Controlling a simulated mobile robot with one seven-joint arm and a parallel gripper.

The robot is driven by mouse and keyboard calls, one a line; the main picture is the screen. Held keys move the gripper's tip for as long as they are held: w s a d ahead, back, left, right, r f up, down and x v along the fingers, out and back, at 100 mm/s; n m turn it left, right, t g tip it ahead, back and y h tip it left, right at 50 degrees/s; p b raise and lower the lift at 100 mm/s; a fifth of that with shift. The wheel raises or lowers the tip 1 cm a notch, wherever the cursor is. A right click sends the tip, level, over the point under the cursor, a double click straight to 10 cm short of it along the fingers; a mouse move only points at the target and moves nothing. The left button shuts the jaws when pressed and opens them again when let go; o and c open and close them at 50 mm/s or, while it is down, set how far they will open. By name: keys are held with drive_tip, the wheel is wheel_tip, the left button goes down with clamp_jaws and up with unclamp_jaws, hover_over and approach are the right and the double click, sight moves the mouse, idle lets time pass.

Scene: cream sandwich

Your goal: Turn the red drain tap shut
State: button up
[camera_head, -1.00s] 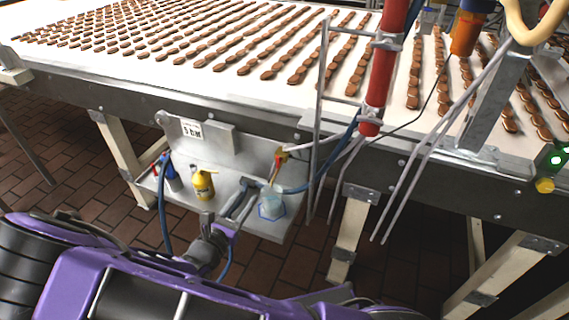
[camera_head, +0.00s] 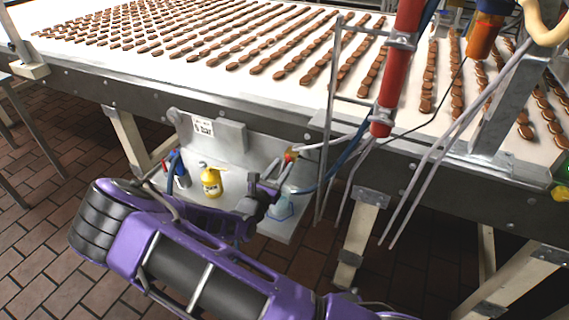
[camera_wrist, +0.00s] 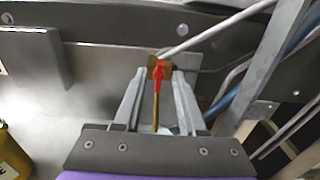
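The red drain tap (camera_wrist: 159,75) is in the middle of the wrist view, on a brass fitting with a pale pipe running off to the upper right. It is small in the head view (camera_head: 290,154), at the right end of the grey panel under the conveyor. My gripper (camera_wrist: 157,78) is open. Its two fingers stand either side of the tap in the wrist picture, with a gap to each; I cannot tell how deep the tap lies between them. In the head view my gripper (camera_head: 275,178) is just below and left of the tap.
A clear beaker (camera_head: 281,208) stands on the shelf below the tap. A blue hose and thin grey rods hang close to the right of the tap. The conveyor (camera_head: 90,85) overhangs above.

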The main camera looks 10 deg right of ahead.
sight(288, 161)
drive_tip(key=shift+x, duration=1.25)
clamp_jaws()
